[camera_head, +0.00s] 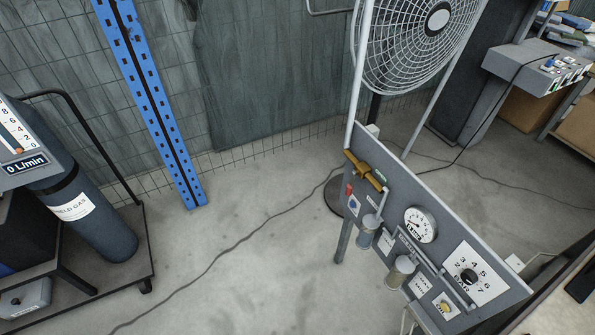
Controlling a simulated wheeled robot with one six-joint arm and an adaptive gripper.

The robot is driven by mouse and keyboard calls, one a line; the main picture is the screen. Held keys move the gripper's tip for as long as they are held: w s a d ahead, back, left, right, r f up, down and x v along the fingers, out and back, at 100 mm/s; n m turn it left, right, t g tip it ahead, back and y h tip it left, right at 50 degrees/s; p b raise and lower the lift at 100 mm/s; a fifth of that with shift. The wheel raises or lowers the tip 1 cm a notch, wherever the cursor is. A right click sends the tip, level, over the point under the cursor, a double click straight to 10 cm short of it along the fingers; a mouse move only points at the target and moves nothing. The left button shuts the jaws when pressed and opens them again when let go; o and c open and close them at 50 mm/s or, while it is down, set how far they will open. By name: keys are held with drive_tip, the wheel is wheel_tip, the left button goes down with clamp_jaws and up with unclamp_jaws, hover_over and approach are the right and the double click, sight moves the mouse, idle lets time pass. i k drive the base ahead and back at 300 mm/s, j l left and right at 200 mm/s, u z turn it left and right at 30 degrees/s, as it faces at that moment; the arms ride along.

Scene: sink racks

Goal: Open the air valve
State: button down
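A grey panel (462,228) stands tilted at the lower right. A brass-coloured valve-like fitting with a bar (366,171) sits at its upper left end; it may be the air valve, but I cannot read its label or tell its open or shut state. A small red part (349,189) is just below it. A round pressure gauge (420,225), two cylindrical filter bowls (366,232) and a black knob on a white BAR dial (468,277) are also on the panel. A small yellow part (444,307) is near the bottom. My gripper is not in view.
A white fan (418,42) stands behind the panel. A dark gas cylinder (82,215) on a cart (140,250) is at the left. A blue perforated post (150,100) stands by the wall. A cable (240,245) crosses the open concrete floor between cart and panel.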

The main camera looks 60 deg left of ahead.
sight(350, 187)
drive_tip(key=u, duration=1.3)
drive_tip(key=i+j+z, duration=0.15)
drive_tip(key=i+j, duration=0.2)
drive_tip(key=i, duration=0.05)
